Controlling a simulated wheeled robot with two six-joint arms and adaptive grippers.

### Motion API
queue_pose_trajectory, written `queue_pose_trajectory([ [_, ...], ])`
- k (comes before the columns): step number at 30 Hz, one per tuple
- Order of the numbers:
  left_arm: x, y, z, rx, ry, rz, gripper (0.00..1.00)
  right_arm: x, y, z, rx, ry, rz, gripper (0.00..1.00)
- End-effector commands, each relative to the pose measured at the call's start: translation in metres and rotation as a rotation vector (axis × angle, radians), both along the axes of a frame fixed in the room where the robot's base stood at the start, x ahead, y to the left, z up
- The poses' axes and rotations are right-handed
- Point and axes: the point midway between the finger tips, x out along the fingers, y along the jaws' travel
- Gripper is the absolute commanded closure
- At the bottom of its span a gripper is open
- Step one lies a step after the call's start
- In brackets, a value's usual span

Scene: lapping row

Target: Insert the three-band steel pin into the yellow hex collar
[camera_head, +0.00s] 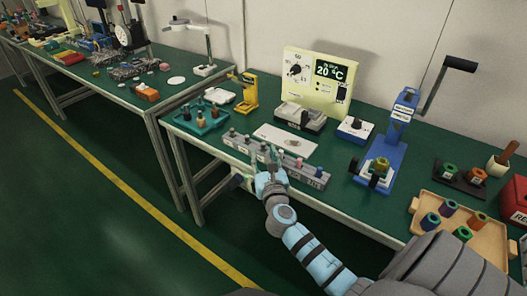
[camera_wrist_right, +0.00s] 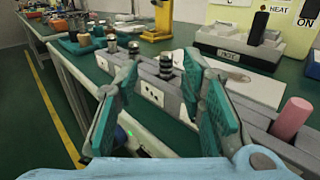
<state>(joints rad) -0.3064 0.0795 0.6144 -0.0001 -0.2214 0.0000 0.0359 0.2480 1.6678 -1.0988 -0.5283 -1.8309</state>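My right gripper (camera_head: 267,163) is at the front of a grey pin rack (camera_head: 308,178) on the bench. In the right wrist view its teal fingers (camera_wrist_right: 160,92) are spread apart with nothing between them. A steel pin with dark bands (camera_wrist_right: 165,66) stands upright in the rack beyond the fingers, seen through the gap; I cannot count its bands. Two more steel pins (camera_wrist_right: 133,48) (camera_wrist_right: 111,43) stand to its left. A small yellow piece with green on it (camera_head: 381,163), possibly the hex collar, sits at the base of a blue hand press (camera_head: 396,130). My left gripper is not in view.
A pale plate (camera_head: 286,138) lies behind the rack. A teal tray (camera_head: 184,126) is at left, a tan tray (camera_head: 490,239) with several coloured collars at right. A cream temperature panel (camera_head: 316,82) stands behind.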

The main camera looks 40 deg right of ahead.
Motion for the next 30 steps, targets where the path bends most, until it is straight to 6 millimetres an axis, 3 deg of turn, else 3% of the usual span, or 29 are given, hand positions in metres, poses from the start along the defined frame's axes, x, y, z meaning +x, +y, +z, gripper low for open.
queue_pose_trajectory([
  [10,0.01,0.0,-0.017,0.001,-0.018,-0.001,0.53,0.045,-0.033,0.001,0.003,-0.001,-0.002,0.64],
  [17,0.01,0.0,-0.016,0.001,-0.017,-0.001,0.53,0.048,-0.036,0.003,0.004,0.0,-0.002,0.64],
  [24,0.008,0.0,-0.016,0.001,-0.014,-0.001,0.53,0.047,-0.036,0.003,0.004,0.0,-0.003,1.0],
  [30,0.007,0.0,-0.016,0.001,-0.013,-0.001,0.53,0.047,-0.036,0.003,0.004,0.0,-0.003,1.0],
])
